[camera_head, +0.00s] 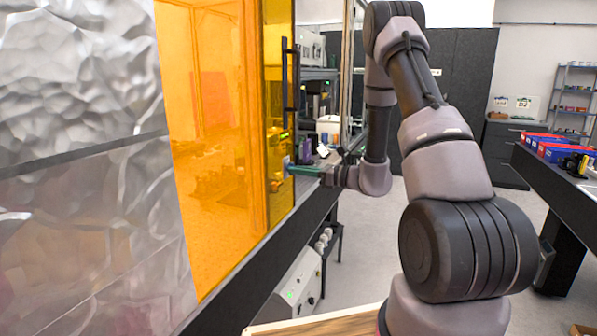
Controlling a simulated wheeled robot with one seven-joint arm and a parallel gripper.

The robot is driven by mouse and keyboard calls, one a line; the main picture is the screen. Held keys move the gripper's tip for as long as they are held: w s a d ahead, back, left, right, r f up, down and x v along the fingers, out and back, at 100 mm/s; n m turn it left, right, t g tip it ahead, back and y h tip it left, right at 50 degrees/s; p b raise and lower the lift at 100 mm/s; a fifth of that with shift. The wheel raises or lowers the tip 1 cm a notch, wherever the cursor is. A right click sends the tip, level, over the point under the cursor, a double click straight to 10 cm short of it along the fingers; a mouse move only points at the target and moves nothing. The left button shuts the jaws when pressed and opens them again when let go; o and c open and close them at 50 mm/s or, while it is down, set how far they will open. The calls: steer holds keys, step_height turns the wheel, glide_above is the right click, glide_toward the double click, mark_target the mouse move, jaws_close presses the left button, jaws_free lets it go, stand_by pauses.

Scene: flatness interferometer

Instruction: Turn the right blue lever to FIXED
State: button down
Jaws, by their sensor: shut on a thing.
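My gripper (291,168) is at the right edge of the orange panel, below the black vertical handle (290,78). Its jaws are shut on a small bluish piece (286,162), which looks like the right blue lever. The piece is tiny here and partly hidden by the fingers, so its angle and any FIXED marking cannot be read. The orange panel (210,130) is the translucent front of the enclosure. No other blue lever can be made out.
A crumpled silvery sheet (80,80) covers the left side. A white box with buttons (298,285) is under the enclosure's dark ledge. A dark bench (550,175) with red and blue bins (555,147) stands at the right. Grey floor lies between.

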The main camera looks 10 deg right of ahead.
steer(key=shift+f, duration=0.1)
steer(key=c, duration=0.9)
jaws_free()
steer(key=shift+c, duration=0.2)
steer(key=v, duration=1.1)
steer(key=shift+a, duration=0.1)
